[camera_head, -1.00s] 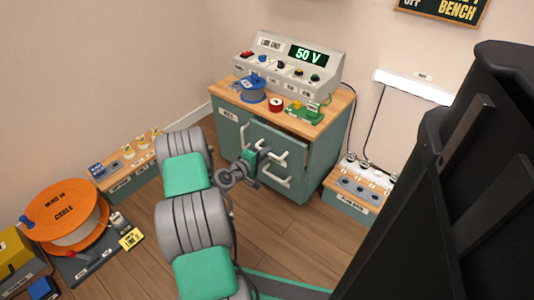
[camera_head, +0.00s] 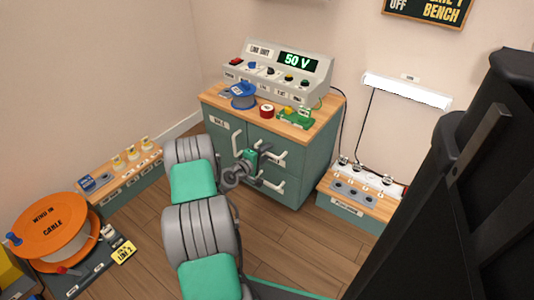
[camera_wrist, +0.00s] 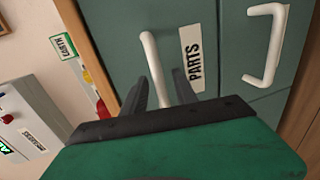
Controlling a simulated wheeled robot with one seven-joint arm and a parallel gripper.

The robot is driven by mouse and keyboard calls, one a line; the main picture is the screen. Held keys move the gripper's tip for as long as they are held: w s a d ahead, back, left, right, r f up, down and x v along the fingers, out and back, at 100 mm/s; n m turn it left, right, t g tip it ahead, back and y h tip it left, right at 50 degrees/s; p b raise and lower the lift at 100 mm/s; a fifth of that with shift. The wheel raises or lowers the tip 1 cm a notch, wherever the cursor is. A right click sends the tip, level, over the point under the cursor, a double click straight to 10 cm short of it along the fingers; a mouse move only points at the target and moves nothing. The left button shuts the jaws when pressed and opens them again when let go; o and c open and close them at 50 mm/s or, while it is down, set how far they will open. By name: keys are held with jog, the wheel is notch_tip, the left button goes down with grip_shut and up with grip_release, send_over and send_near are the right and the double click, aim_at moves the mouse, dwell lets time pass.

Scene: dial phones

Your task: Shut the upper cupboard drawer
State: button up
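The green cupboard (camera_head: 314,160) has a wooden top, a door on the left and two drawers on the right. The upper drawer (camera_head: 291,160) looks flush or nearly flush with the cupboard front; a small gap cannot be ruled out. My gripper (camera_head: 256,156) is at this drawer's front and partly hides it. In the wrist view, the white handle (camera_wrist: 152,55) beside the PARTS label (camera_wrist: 191,58) runs between my two dark fingers (camera_wrist: 160,92). The fingers stand apart with space around the handle. The lower drawer's handle (camera_wrist: 268,45) shows at the right.
A bench unit (camera_head: 275,75) reading 50 V, a blue spool (camera_head: 243,97) and a red roll (camera_head: 266,111) stand on the cupboard top. A socket box (camera_head: 345,210) is at right. A low box (camera_head: 128,185) and an orange cable reel (camera_head: 48,228) are at left.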

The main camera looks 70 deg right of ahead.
jog(key=p+v, duration=0.2)
jog(key=v, duration=0.6)
jog(key=shift+p, duration=0.35)
jog(key=shift+d, duration=0.1)
